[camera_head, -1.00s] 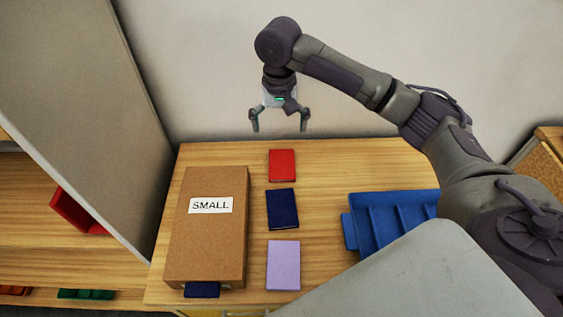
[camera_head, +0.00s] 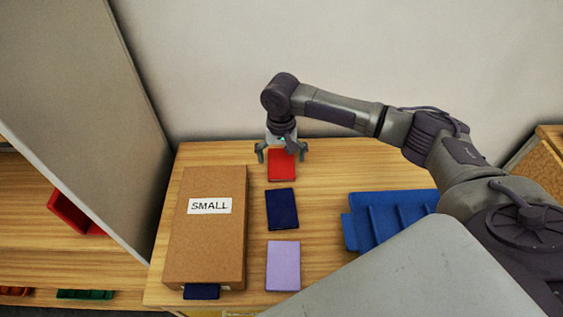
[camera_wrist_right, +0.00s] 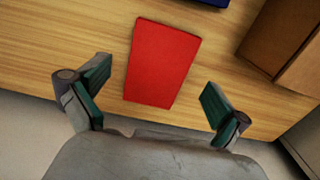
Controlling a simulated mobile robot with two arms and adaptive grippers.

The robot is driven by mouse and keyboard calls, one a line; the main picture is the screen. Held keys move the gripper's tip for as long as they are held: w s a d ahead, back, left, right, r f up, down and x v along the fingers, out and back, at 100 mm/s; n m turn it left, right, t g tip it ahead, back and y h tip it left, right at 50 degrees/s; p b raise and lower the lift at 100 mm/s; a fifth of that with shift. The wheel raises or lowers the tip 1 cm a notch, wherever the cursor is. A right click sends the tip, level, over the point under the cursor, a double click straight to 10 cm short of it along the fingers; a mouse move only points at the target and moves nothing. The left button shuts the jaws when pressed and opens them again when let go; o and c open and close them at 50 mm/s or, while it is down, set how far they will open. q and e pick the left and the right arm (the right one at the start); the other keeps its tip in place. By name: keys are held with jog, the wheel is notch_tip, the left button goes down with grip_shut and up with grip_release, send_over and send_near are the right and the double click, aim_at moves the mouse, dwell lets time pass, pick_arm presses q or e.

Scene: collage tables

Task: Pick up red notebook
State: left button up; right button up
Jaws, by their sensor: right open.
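The red notebook (camera_head: 282,166) lies flat on the wooden table, near its back edge. My right gripper (camera_head: 281,158) is open above it, with one finger to each side of the notebook. In the right wrist view the red notebook (camera_wrist_right: 162,63) lies ahead of and between the spread fingers of the gripper (camera_wrist_right: 152,105), not touching them. The gripper hides part of the notebook's far end in the head view. My left gripper is not in view.
A dark blue notebook (camera_head: 282,209) and a lilac notebook (camera_head: 283,265) lie in front of the red one. A cardboard box (camera_head: 207,245) labelled SMALL stands to the left, with another blue item (camera_head: 201,291) at its front. A blue tray (camera_head: 380,222) is to the right.

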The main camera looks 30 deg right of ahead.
jog(key=shift+d+f, duration=0.1)
jog(key=shift+f, duration=1.25)
jog(key=c, duration=1.2)
jog(key=shift+r, duration=0.1)
jog(key=shift+r, duration=0.45)
jog(key=r, duration=0.2)
jog(key=r+b, duration=0.1)
jog(key=shift+s+d+r, duration=0.25)
jog(key=shift+s+d, duration=0.05)
jog(key=shift+s, duration=0.1)
jog(key=s+d+r+b, duration=0.1)
jog(key=s+d+r, duration=0.4)
jog(key=s, duration=0.4)
jog(key=shift+s+d+r, duration=0.15)
jog(key=shift+d+r, duration=0.05)
jog(key=shift+r, duration=0.6)
